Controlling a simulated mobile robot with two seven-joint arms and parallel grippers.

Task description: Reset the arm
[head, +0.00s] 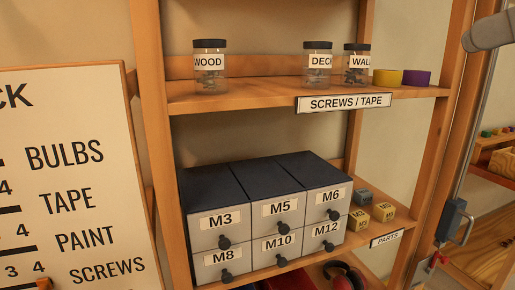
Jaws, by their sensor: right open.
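A rounded grey part of my right gripper (488,32) reaches in at the upper right edge, raised and apart from the shelf. Its fingertips do not show clearly, and I see nothing held in it. My left gripper is not in view.
A wooden shelf (270,97) holds labelled jars (209,68) and yellow (387,78) and purple (416,78) tape rolls. Below are a drawer unit (275,221) and small labelled boxes (383,212). A sign board (70,170) stands left. A blue-grey latch (452,219) is at right.

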